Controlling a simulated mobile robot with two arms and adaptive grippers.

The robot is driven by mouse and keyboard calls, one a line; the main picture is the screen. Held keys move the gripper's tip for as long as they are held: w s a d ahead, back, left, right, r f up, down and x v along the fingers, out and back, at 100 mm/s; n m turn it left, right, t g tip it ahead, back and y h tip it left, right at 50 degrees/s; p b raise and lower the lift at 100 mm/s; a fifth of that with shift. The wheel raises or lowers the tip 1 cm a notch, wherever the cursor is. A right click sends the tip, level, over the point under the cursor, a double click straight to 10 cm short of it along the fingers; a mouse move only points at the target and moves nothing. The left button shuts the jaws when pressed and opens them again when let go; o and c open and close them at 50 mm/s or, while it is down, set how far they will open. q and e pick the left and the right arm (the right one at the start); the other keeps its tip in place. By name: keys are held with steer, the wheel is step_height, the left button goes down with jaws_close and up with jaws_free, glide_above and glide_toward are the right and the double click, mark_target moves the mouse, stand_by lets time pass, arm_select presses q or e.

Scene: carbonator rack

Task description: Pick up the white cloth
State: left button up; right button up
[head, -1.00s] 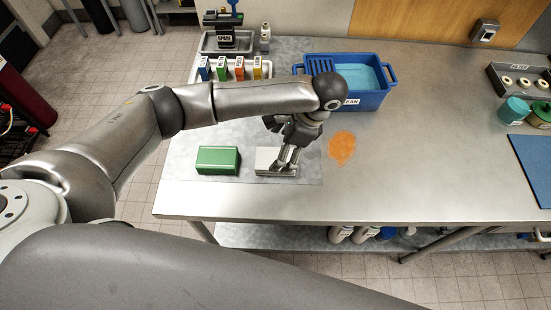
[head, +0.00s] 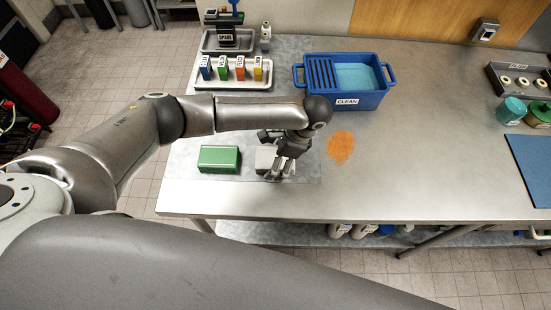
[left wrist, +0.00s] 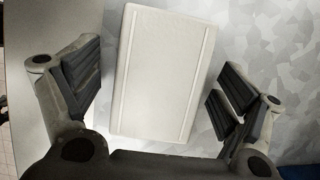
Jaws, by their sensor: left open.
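The white cloth (head: 266,158) is a folded, block-like rectangle on the grey mat on the table, to the right of a green block. My left gripper (head: 281,172) is over the cloth's right part and hides some of it in the head view. In the left wrist view the cloth (left wrist: 162,75) lies between the two open fingers of my left gripper (left wrist: 165,95). A gap shows between each finger and the cloth's sides. My right gripper is not in view.
The green block (head: 219,158) sits left of the cloth. An orange spill (head: 341,147) lies to the right. A blue tub (head: 345,103) labelled CLEAN and a white rack (head: 204,84) of coloured labelled items stand behind. The table's front edge is close.

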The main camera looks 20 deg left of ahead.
arm_select(q)
steer(key=shift+f, duration=0.2)
stand_by(0.4)
steer(key=shift+s, duration=0.15)
steer(key=c, duration=1.1)
